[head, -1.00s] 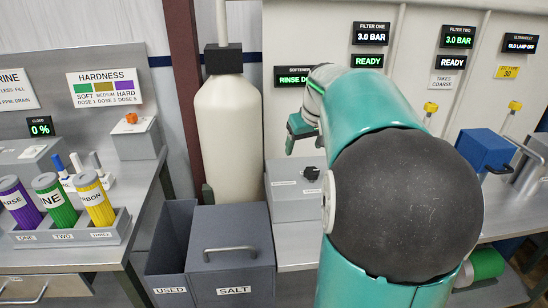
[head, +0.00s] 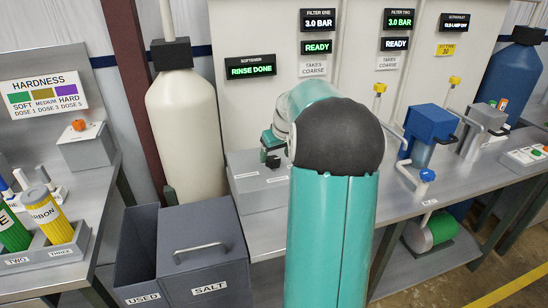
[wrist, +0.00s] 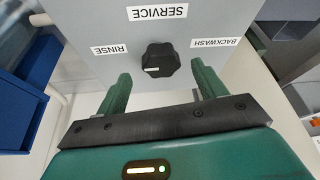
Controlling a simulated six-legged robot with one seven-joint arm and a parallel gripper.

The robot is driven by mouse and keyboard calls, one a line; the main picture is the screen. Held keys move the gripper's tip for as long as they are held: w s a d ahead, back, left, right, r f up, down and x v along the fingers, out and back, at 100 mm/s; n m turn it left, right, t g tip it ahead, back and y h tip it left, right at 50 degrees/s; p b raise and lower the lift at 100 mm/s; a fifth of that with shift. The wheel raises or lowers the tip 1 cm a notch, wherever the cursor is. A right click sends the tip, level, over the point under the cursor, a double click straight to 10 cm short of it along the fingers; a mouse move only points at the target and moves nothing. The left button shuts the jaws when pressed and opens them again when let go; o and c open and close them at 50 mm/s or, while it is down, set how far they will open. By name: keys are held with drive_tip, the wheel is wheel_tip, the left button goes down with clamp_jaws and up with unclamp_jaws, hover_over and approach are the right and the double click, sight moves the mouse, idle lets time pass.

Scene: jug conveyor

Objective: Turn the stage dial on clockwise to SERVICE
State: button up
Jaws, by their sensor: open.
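The stage dial (wrist: 162,60) is a black lobed knob on the face of a grey box (wrist: 100,48). Its label SERVICE (wrist: 157,12) reads upside down above it in the wrist view, with RINSE (wrist: 109,49) at left and BACKWASH (wrist: 214,42) at right. A small white mark shows on the knob's lower left. My gripper (wrist: 161,73) is open, its two green fingers apart on either side below the knob, with nothing between them. In the head view my gripper (head: 270,143) is over the box (head: 262,197), close to the dial (head: 273,162), which it partly hides.
A screen (head: 251,66) reads RINSE DONE. A cream tank (head: 187,125) stands left of the box, and the USED and SALT bins (head: 208,245) stand in front. A blue housing (head: 432,122) and taps are on the bench to the right.

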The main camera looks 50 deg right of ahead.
drive_tip(key=shift+x, duration=1.15)
drive_tip(key=shift+c, duration=0.2)
drive_tip(key=c, duration=0.9)
drive_tip(key=shift+c, duration=0.2)
